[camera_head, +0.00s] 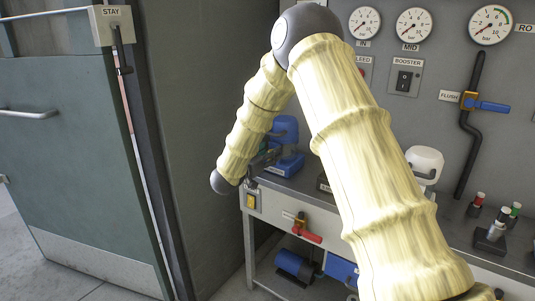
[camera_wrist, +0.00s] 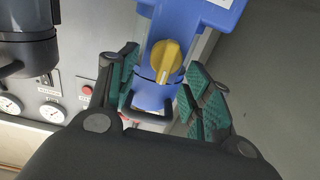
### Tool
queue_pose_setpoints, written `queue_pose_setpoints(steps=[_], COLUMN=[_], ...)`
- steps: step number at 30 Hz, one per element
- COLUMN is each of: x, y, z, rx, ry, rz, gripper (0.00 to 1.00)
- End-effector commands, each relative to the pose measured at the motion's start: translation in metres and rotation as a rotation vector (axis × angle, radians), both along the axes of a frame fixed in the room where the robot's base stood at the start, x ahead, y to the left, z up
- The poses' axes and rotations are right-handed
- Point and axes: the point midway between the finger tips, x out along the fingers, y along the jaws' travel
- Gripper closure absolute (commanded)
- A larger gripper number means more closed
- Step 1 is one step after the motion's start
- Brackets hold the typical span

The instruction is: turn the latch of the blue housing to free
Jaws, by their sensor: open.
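The blue housing (camera_wrist: 200,22) fills the upper middle of the wrist view, with a yellow latch knob (camera_wrist: 166,61) on its face. The knob's raised grip runs slightly slanted from upper right to lower left. My gripper (camera_wrist: 164,66) is open, with one green-padded finger to the left of the knob and one to the right. I see gaps beside the knob and cannot tell any contact. In the head view a blue housing (camera_head: 284,128) stands on the bench's left end, partly behind my arm. Its latch is not clear there.
A grey bench (camera_head: 270,205) runs along the gauge wall, with a red-handled valve (camera_head: 306,234) on its front. A white-topped device (camera_head: 425,165) stands further right. A dark cylindrical thing (camera_wrist: 28,45) is at the wrist view's left. A green door (camera_head: 75,130) stands left.

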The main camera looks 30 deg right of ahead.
Motion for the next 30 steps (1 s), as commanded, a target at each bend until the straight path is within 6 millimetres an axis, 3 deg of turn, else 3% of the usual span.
queue_pose_setpoints(steps=[1, 8, 9, 20, 30], x=[0.0, -0.0001, -0.0002, -0.0015, -0.0056], y=[0.0002, 0.0004, 0.0004, -0.0004, -0.0018], z=[-0.0001, -0.0002, -0.0002, -0.0011, -0.0037], rx=[0.0, 0.0, 0.0, 0.02, 0.113], ry=[0.0, 0.0, 0.0, -0.046, -0.265], rz=[0.0, 0.0, 0.0, -0.001, -0.002], gripper=[0.5, 0.92, 0.94, 0.94, 0.94])
